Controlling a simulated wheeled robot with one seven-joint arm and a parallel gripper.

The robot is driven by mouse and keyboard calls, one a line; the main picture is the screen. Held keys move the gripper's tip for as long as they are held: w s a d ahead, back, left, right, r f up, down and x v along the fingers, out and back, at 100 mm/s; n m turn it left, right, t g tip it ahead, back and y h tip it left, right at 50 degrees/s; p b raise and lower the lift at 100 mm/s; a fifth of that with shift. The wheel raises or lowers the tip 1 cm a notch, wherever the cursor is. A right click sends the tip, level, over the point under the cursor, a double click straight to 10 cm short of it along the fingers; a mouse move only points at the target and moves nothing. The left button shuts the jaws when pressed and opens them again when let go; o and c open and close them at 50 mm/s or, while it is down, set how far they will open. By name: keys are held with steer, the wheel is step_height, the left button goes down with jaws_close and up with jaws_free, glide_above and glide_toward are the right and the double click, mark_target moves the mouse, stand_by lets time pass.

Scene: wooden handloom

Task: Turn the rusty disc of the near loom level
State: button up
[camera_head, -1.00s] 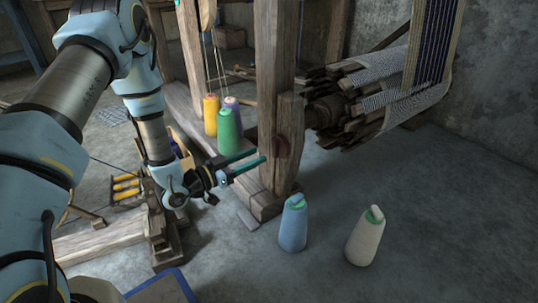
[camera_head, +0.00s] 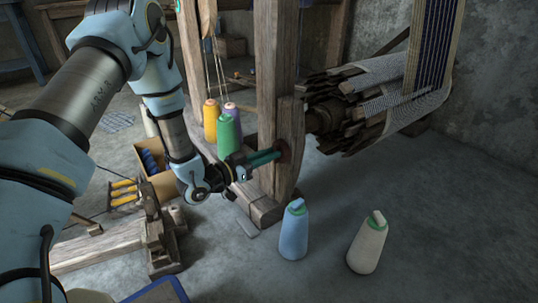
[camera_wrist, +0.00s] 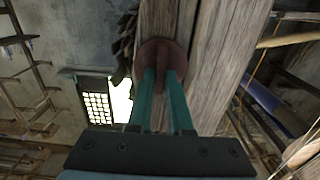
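The rusty disc (camera_wrist: 160,47) is a round reddish-brown plate on the face of a wooden loom post (camera_head: 283,110). A raised bar on it shows between my fingertips in the wrist view. My gripper (camera_wrist: 161,76) has two long teal fingers, one on each side of this bar, close together with their tips at the disc. In the head view my gripper (camera_head: 279,153) reaches the post from the left and its tips hide most of the disc. The fingers look shut on the bar. I cannot tell exactly how far the bar is tilted.
A blue cone (camera_head: 294,230) and a white cone (camera_head: 368,243) stand on the floor right of the post. Green (camera_head: 228,137), yellow (camera_head: 211,120) and purple spools stand behind my gripper. The slatted cloth roller (camera_head: 365,115) lies behind the post.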

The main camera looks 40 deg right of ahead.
jaws_close()
steer(key=shift+m, duration=0.3)
steer(key=shift+s+f+m+b, duration=0.1)
steer(key=shift+m+b, duration=0.35)
steer(key=shift+m, duration=2.45)
steer(key=shift+s+f+m+b, duration=0.15)
steer(key=shift+m+b, duration=0.35)
steer(key=shift+m, duration=2.4)
steer(key=shift+s+f+m+b, duration=0.1)
steer(key=shift+m+b, duration=0.35)
steer(key=shift+m, duration=2.45)
steer(key=shift+o, duration=2.4)
jaws_free()
